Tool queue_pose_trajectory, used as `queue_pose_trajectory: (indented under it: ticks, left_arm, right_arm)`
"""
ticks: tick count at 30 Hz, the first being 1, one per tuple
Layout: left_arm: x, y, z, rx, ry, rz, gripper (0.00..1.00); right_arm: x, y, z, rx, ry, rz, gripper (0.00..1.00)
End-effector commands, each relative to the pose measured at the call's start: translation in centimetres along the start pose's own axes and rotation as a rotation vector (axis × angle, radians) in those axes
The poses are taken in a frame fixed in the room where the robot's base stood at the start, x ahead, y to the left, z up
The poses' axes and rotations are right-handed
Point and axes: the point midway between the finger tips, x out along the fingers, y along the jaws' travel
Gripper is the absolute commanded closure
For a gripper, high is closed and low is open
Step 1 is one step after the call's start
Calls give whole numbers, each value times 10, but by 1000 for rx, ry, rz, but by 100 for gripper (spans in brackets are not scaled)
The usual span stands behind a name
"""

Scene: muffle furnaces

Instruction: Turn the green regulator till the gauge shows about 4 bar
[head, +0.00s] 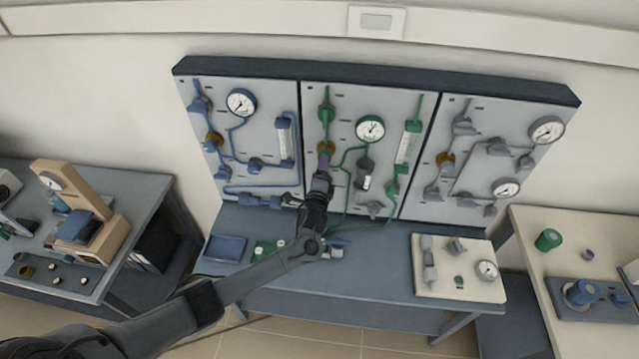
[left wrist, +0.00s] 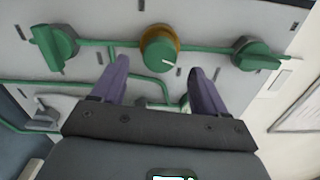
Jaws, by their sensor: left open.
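The green regulator (left wrist: 160,52) is a round green knob with a white mark and a brass collar, in the middle of the left wrist view. In the head view its brass part (head: 326,147) shows on the middle panel. The green-rimmed gauge (head: 370,129) is to its right; its scale is too small to read. My left gripper (left wrist: 160,66) is open, its two purple fingers pointing at the regulator, one towards each side of it. The gripper also shows in the head view (head: 324,166), just below the regulator and partly covering it.
Green valve handles flank the regulator, one at the left (left wrist: 55,47) and one at the right (left wrist: 256,54). Green pipes run across the panel. A blue-piped panel (head: 235,160) stands left and a grey-piped panel (head: 520,100) right. A blue bench (head: 370,280) lies below.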

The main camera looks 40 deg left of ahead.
Motion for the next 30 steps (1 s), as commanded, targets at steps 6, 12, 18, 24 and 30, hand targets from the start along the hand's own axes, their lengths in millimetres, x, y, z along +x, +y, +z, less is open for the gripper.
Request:
queue_pose_trajectory:
  ticks: [6, 12, 18, 24, 30]
  left_arm:
    - [-36, 1, 0, -1, 2, 1, 26]
    - [-56, 0, 0, 0, 0, 1, 26]
    - [-63, 0, 0, 0, 0, 1, 26]
    - [-63, 0, 0, 0, -1, 1, 26]
    - [-63, 0, 0, 0, 0, 1, 26]
  right_arm:
    - [-2, 0, -1, 1, 0, -1, 57]
    - [-2, -1, -1, 5, 1, -4, 57]
    - [-2, -2, -1, 9, 1, -7, 57]
    - [-2, -2, -1, 9, 1, -7, 57]
    - [-2, -2, -1, 9, 1, -7, 57]
